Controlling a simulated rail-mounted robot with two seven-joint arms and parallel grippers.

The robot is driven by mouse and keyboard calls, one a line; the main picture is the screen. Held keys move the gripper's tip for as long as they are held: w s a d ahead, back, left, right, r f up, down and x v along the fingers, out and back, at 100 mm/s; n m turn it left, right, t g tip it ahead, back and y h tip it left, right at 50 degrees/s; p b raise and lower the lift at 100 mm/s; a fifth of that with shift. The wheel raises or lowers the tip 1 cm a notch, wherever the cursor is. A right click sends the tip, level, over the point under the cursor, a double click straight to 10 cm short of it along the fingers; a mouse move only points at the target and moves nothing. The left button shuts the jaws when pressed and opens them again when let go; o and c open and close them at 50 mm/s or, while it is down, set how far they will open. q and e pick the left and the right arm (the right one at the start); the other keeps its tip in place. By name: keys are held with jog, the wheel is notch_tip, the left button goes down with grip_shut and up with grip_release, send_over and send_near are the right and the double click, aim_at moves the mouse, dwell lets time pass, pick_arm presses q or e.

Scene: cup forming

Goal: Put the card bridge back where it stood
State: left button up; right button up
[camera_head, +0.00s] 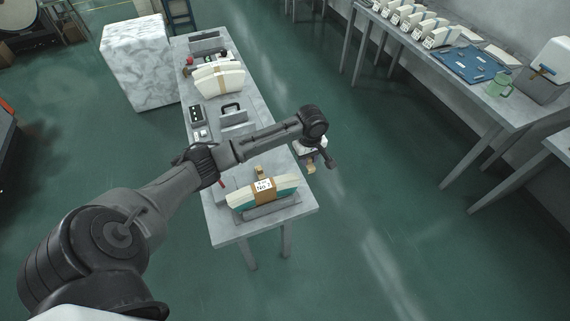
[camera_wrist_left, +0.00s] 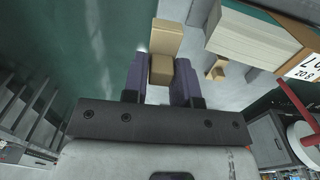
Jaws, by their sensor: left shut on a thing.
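My left gripper (camera_head: 313,160) is shut on the card bridge (camera_wrist_left: 166,40), a tan, blocky piece. In the left wrist view, it sits between the two purple fingers of the gripper (camera_wrist_left: 160,80). In the head view, a little tan of the card bridge (camera_head: 311,169) shows below the gripper, beside the right edge of the grey table (camera_head: 225,232). Green floor shows beyond it in the wrist view. My right gripper is in neither view.
A curved cream stack (camera_head: 283,185) with a brown band and "No 2" label lies in a grey cradle at the table's near end. A small tan piece (camera_head: 260,172) stands behind it. Another cream stack (camera_head: 218,80) and a black-handled grey block (camera_head: 232,118) stand farther back.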

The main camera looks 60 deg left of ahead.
pick_arm(q)
jog(key=s+a+f, duration=0.1)
jog(key=a+f, duration=0.1)
jog(key=a, duration=0.1)
jog(key=s+a+f+b, duration=0.1)
jog(key=a+f, duration=0.1)
jog(key=a, duration=0.1)
jog(key=s+a+f, duration=0.1)
jog(key=a, duration=0.2)
jog(key=shift+s+f+b, duration=0.2)
jog(key=shift+f+b, duration=0.1)
jog(key=shift+f, duration=0.1)
jog(key=shift+s+a+f, duration=0.2)
jog(key=shift+a+f, duration=0.15)
jog(key=shift+a, duration=0.25)
jog(key=shift+f+b, duration=0.7)
jog(key=shift+f, duration=1.25)
jog(key=shift+f, duration=0.15)
jog(key=o, duration=1)
jog(key=shift+c, duration=0.2)
